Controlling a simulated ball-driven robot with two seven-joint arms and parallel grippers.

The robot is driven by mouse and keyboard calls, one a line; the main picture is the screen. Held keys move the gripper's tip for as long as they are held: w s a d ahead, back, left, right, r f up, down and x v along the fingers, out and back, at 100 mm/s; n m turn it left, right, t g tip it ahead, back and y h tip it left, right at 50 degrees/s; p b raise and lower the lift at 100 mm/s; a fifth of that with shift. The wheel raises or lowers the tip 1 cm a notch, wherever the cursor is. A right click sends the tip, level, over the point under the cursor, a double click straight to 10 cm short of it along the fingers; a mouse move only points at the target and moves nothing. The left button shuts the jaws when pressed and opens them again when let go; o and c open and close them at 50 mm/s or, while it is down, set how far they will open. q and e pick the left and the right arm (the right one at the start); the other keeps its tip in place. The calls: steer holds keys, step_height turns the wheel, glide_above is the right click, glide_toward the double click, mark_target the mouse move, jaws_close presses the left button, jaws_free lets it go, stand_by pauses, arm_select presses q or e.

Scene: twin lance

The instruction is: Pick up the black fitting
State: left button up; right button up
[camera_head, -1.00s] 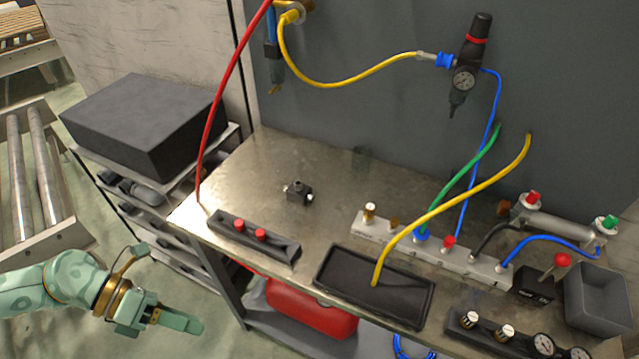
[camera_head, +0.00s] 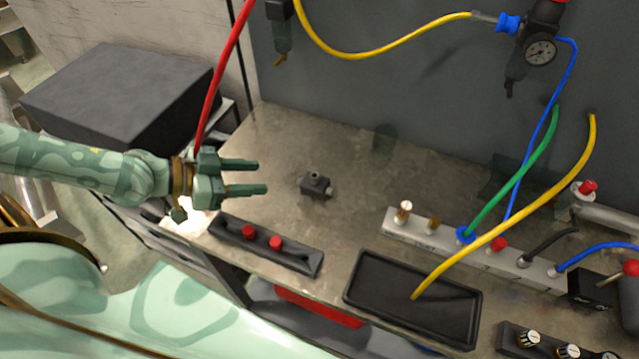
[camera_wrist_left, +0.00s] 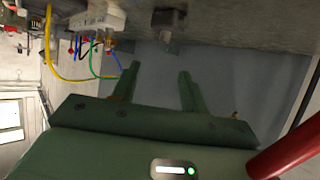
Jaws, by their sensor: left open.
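The black fitting (camera_head: 315,186) is a small dark block with a round port on top. It sits on the metal bench top, clear of other objects. In the left wrist view the fitting (camera_wrist_left: 168,20) shows near the top middle, beyond the fingertips. My left gripper (camera_head: 262,176) is open and empty over the bench's left part, with its fingers pointing right toward the fitting and a gap between them. Its two fingers (camera_wrist_left: 159,72) also show apart in the left wrist view. My right gripper is not in view.
A black rail with red knobs (camera_head: 265,248) lies along the front edge. A black tray (camera_head: 430,318) and a white manifold (camera_head: 400,228) with hoses stand to the right. A red hose (camera_head: 222,75) hangs behind my left gripper. The bench around the fitting (camera_head: 345,150) is bare.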

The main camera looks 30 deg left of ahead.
arm_select(q)
steer(key=p, duration=0.1)
glide_toward(318, 176)
steer(key=shift+x, duration=1.1)
steer(key=shift+w+d+f, duration=0.3)
steer(key=x, duration=0.5)
steer(key=shift+w+a, duration=0.15)
steer(key=shift+a, duration=0.1)
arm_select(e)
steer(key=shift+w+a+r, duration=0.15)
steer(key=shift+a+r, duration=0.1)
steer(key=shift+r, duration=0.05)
arm_select(q)
jaws_close()
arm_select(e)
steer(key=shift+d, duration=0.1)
